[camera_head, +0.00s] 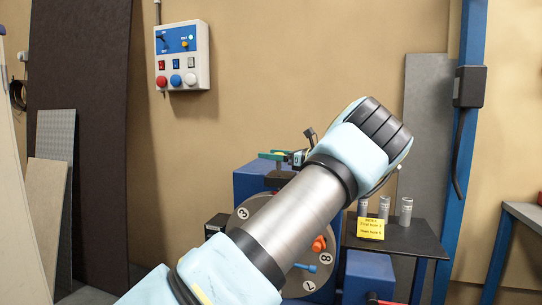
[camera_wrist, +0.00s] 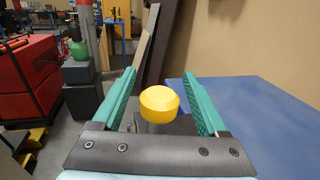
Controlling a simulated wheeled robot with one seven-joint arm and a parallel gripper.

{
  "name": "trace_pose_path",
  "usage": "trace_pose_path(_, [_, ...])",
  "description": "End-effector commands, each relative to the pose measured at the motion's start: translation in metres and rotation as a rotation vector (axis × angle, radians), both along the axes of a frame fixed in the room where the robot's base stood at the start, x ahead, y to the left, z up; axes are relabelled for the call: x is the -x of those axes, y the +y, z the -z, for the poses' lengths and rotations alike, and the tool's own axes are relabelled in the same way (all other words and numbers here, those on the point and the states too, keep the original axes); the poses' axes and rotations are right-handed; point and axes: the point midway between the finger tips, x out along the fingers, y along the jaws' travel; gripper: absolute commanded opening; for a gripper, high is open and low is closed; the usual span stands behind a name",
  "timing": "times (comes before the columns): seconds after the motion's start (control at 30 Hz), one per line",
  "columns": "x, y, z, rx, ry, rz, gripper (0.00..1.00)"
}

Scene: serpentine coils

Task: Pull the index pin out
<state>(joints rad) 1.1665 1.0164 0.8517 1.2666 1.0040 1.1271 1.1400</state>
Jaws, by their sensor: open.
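A round yellow knob (camera_wrist: 160,102) on a dark stem stands between the green jaws of my gripper (camera_wrist: 159,80) in the wrist view. It looks like the head of the index pin. The jaws are open, with a gap visible on both sides of the knob. In the head view, my gripper (camera_head: 270,156) is at the top of the blue machine, and a bit of the yellow knob (camera_head: 281,153) shows there. A grey numbered disc (camera_head: 240,222) is below, partly hidden by my arm. The pin's lower part is hidden.
A blue peg (camera_head: 312,267) and a red-orange part (camera_head: 318,243) are at the disc's face. A dark side table (camera_head: 420,240) holds grey cylinders (camera_head: 405,211) and a yellow note (camera_head: 370,229). A control box (camera_head: 182,55) hangs on the wall. A blue surface (camera_wrist: 245,110) lies right of the jaws.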

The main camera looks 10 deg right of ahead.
Motion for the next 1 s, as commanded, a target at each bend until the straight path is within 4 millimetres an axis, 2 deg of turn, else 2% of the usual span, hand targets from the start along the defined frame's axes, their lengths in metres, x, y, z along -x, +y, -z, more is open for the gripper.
trace_pose_path(0.3, [0.04, -0.044, 0.003, 0.001, -0.001, 0.004, 0.76])
trace_pose_path(0.5, [0.062, -0.066, 0.002, 0.001, -0.001, 0.003, 0.76])
trace_pose_path(0.7, [0.07, -0.074, 0.0, 0.001, -0.001, 0.001, 0.76])
trace_pose_path(1.0, [0.071, -0.074, 0.0, 0.001, -0.001, 0.001, 0.76])
